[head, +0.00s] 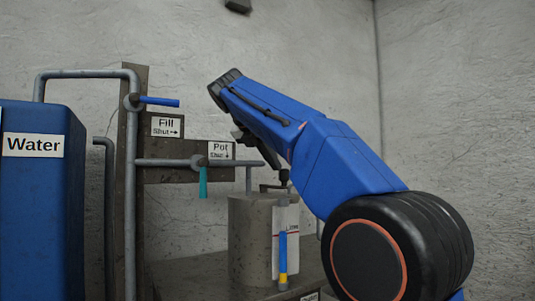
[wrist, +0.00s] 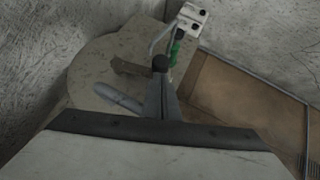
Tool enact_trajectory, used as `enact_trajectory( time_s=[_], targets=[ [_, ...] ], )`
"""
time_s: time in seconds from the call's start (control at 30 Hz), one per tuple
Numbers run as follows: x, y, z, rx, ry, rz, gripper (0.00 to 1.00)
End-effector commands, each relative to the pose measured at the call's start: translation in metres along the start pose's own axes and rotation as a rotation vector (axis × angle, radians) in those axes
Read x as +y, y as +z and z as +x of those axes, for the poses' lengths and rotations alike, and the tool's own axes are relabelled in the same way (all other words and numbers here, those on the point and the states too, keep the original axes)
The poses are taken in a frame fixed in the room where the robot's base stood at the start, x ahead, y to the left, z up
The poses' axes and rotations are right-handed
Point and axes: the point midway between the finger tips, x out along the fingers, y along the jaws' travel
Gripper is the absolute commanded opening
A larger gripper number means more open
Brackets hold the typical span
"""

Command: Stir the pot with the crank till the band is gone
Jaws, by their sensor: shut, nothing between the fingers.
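The grey pot (head: 250,240) stands on a bench in the head view. Its round top (wrist: 95,50) fills the upper left of the wrist view. The crank (head: 284,177) rises above the pot with a dark knob, which appears as a black ball (wrist: 160,62) in the wrist view. My gripper (head: 275,163) is shut and empty, its fingertips (wrist: 160,82) right by the knob; I cannot tell whether they touch it. An upright gauge in front of the pot shows blue with a yellow band (head: 283,267) low down.
The blue Water tank (head: 40,200) stands at the left. The Fill valve's blue handle (head: 158,101) points right; the Pot valve's teal handle (head: 203,182) hangs down. A pipe (head: 185,162) runs to above the pot. A white card (head: 291,215) is partly hidden behind the gauge.

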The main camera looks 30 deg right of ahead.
Motion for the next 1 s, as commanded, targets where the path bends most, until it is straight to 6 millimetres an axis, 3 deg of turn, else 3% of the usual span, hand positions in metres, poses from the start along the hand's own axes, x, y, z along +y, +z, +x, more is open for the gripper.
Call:
enact_trajectory(
  time_s=[0.2,0.6,1.0],
  targets=[
    [0.0,0.0,0.013,0.001,0.0,0.0,0.0],
    [-0.001,0.0,0.015,0.001,0.005,-0.004,0.0],
    [-0.014,0.02,0.037,0.002,0.084,-0.078,0.0]
  ],
)
